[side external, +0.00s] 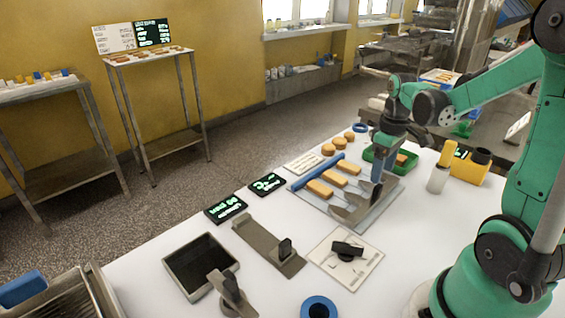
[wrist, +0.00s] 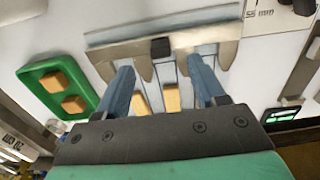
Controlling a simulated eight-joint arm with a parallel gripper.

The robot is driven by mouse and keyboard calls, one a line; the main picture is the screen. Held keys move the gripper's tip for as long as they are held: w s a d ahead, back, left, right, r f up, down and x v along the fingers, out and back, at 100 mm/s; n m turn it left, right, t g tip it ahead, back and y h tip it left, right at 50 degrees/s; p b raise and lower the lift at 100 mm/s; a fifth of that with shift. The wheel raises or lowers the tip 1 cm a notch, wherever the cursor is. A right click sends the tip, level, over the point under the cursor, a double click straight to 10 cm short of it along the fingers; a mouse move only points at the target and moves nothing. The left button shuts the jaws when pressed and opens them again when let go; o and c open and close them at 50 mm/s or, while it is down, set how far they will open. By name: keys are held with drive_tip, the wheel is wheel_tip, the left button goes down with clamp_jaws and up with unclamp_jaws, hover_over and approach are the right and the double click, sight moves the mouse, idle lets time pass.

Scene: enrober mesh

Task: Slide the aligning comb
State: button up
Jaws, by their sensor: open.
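The aligning comb (side external: 352,213) is a grey metal piece with broad pointed teeth, lying across the near end of a pale grey-blue board. In the wrist view the comb (wrist: 112,52) spans the board, with a black knob (wrist: 160,48) at its middle. Several orange-brown bars (side external: 320,188) lie in lanes on the board; two show between my fingers in the wrist view (wrist: 172,97). My gripper (wrist: 158,68) is open, its blue fingers apart on either side of the knob, with the tips near the teeth.
A blue bar (side external: 318,172) borders the board's far left side. A green tray (wrist: 33,77) with orange pieces sits beside the board.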

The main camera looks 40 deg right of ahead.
sight(379, 186)
drive_tip(key=shift+f, duration=2.65)
drive_tip(key=shift+c, duration=0.2)
clamp_jaws()
